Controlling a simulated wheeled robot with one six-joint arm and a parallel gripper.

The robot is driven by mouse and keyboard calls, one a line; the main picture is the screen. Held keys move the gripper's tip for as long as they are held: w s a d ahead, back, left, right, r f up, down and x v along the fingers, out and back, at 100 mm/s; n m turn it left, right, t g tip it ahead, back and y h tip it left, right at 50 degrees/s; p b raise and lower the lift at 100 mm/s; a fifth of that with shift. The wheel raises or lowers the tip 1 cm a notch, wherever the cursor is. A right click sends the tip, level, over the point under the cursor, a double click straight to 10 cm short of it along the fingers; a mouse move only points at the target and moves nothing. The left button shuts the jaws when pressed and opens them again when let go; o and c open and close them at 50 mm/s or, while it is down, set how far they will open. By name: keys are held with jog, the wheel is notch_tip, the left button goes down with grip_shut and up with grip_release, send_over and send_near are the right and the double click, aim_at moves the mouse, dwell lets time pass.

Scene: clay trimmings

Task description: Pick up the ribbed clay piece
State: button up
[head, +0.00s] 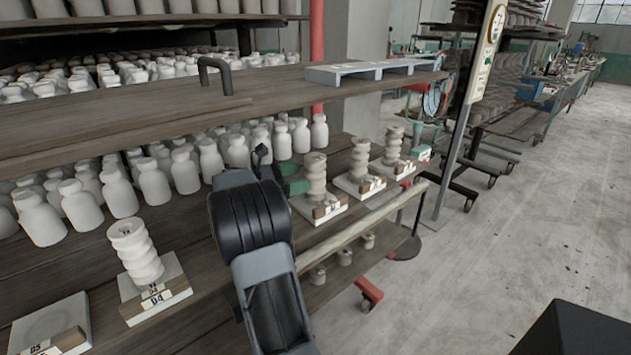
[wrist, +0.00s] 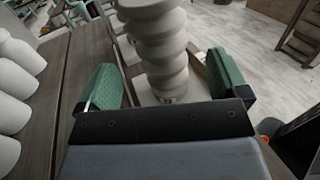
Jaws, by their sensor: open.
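A pale ribbed clay piece (head: 316,178) stands upright on a small labelled board (head: 302,207) on the middle shelf. It also shows in the wrist view (wrist: 160,42), its top cut off by the frame. My gripper (head: 284,172) is just left of it in the head view, partly hidden by my own arm. In the wrist view my gripper (wrist: 166,78) is open, with green-padded fingers on either side of the piece. Gaps show between the piece and both pads. The palm hides part of the board. I cannot tell how deep the piece sits between the fingers.
Similar ribbed pieces stand on boards farther along (head: 360,158) and nearer at left (head: 137,250). An empty board (head: 52,325) lies at the near left. White bottles (head: 155,185) crowd the shelf behind. An upper shelf (head: 150,115) overhangs.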

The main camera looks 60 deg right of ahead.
aim_at(315, 174)
jog(key=shift+b+x, duration=0.4)
jog(key=shift+x, duration=2.35)
jog(key=shift+s+a+f, duration=0.1)
jog(key=c, duration=1.3)
jog(key=shift+c, duration=0.3)
